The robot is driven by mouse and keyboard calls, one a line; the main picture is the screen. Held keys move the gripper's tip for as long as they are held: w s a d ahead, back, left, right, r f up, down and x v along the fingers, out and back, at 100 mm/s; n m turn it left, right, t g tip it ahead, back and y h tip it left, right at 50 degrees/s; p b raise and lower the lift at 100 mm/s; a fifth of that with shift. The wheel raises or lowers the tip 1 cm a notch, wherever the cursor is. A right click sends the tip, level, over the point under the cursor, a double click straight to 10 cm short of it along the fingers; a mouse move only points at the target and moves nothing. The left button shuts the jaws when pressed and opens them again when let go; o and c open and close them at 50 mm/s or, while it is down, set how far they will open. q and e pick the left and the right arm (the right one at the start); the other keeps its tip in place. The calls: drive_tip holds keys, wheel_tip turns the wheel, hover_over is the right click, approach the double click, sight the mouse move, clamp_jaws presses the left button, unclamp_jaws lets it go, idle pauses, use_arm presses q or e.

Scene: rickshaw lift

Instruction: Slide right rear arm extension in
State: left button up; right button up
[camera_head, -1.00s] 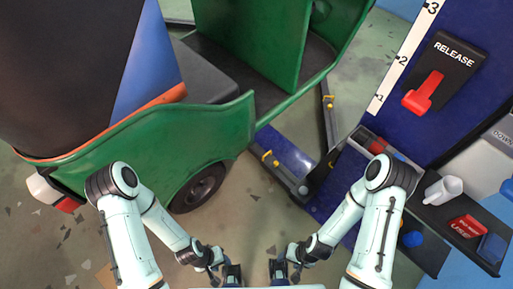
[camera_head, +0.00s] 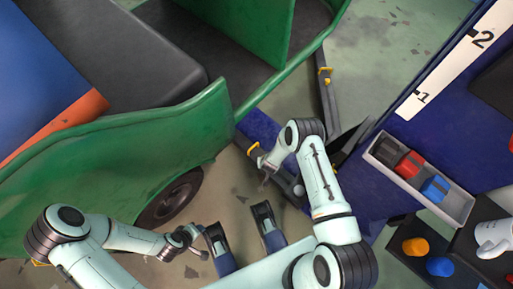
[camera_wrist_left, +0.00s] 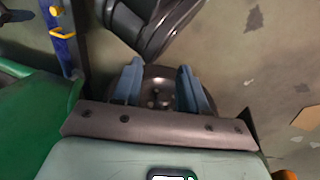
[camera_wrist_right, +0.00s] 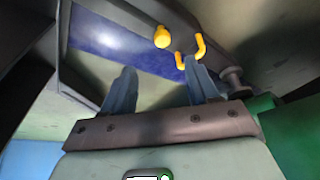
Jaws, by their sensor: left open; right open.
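The near lift arm (camera_head: 262,128), blue with a dark end, lies low on the floor beside the green rickshaw (camera_head: 130,135) and has a yellow handle (camera_head: 253,149). My right gripper (camera_head: 265,172) is close to that handle, partly hidden by its forearm. In the right wrist view its open fingers (camera_wrist_right: 160,72) point at the blue lift arm (camera_wrist_right: 120,42), with yellow pegs (camera_wrist_right: 163,37) just beyond the tips; I see nothing between them. My left gripper (camera_head: 193,243) is open and empty over the floor, also in the left wrist view (camera_wrist_left: 157,78).
Another dark lift arm (camera_head: 327,100) with a yellow handle (camera_head: 325,75) lies farther back. The blue lift post (camera_head: 440,110) stands right, with a grey tray (camera_head: 458,205) of coloured items, a shelf with knobs, and a white mug (camera_head: 495,238). A rickshaw wheel (camera_head: 170,200) is near my left arm.

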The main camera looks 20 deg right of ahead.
use_arm(q)
drive_tip(key=w+a+f+t+b, duration=0.1)
drive_tip(key=w+a+f+b, duration=0.15)
drive_tip(key=w+f, duration=0.2)
use_arm(e)
drive_tip(key=b+x, duration=0.1)
drive_tip(key=x, duration=0.3)
drive_tip(key=b+x, duration=0.1)
drive_tip(key=x, duration=0.4)
drive_tip(key=w+b+x, duration=0.1)
drive_tip(key=b+x, duration=0.1)
drive_tip(key=x, duration=0.3)
drive_tip(key=shift+w+d+r, duration=0.1)
drive_tip(key=shift+r, duration=0.15)
drive_tip(key=shift+w+f, duration=0.15)
drive_tip(key=shift+f, duration=0.05)
use_arm(q)
drive_tip(key=s+f+n+g, duration=0.1)
drive_tip(key=s+f+g, duration=0.1)
drive_tip(key=s+f, duration=0.3)
drive_tip(key=s, duration=0.3)
drive_tip(key=shift+a+f+g+y, duration=0.3)
drive_tip(key=shift+a, duration=0.1)
